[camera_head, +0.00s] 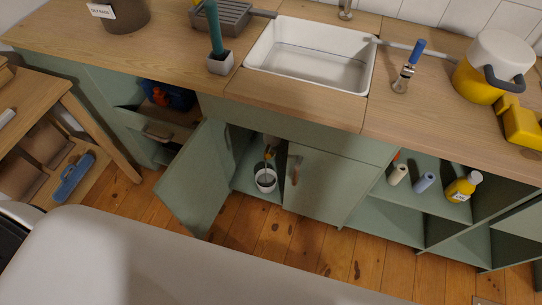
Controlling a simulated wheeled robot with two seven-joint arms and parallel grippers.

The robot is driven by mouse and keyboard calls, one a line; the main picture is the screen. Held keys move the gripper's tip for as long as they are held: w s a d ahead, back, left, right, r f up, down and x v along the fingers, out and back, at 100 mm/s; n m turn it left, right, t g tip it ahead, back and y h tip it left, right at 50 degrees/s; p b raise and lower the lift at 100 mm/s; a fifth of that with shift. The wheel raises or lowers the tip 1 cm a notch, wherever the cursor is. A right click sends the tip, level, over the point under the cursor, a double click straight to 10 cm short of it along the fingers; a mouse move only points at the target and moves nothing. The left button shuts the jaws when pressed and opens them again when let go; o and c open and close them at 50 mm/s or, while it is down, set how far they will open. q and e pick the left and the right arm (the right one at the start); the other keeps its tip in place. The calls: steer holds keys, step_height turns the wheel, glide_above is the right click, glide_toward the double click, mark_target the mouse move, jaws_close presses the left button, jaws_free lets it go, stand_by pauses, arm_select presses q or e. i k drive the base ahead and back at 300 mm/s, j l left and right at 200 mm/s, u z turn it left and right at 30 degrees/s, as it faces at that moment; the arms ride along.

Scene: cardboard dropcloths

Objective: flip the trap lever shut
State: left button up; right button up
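Under the sink (318,57), a cabinet stands open with its green left door (196,180) swung out. Inside, a white bucket (265,181) stands on the cabinet floor. Just above it is a small orange-yellow part (268,153), perhaps the trap lever, with pale pipework around it. It is too small and shaded to tell which way it points. The closed right door (318,185) is beside the opening. Neither of my grippers is in view.
A drawer (155,130) juts out left of the open door. A wooden shelf unit (45,115) stands at the left. Open shelves at right hold a yellow bottle (462,187) and rolls. The plank floor (285,235) before the cabinet is clear.

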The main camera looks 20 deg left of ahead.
mark_target(273, 152)
steer(key=k+l, duration=0.2)
steer(key=k, duration=0.25)
steer(key=k+l, duration=0.2)
steer(key=k, duration=0.25)
